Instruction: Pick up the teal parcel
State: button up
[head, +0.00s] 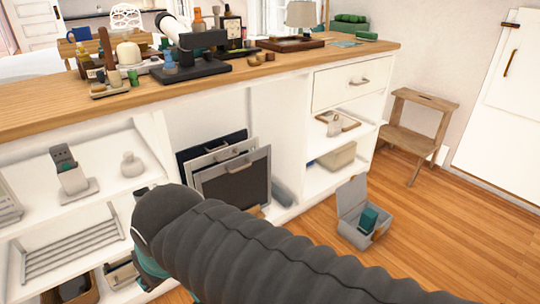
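A teal block (369,219), which looks like the teal parcel, sits inside a grey open box (351,232) on the wooden floor, right of the counter. The box's lid stands up at its back left, and a small brown item lies beside the teal block. My arm, in a dark ribbed sleeve, crosses the lower middle of the head view, left of and in front of the box. My gripper's fingers do not show. A flat teal piece (345,43) also lies on the countertop.
A white counter with a wooden top (290,66) runs across the view, crowded with tools and bottles at left. Its open shelves hold several items. A wooden step stool (415,130) stands at right by a white door (505,110). Floor right of the box is clear.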

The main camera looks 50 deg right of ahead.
aim_at(369, 217)
jog(key=u, duration=2.15)
jog(key=k, duration=2.85)
jog(key=z, duration=2.6)
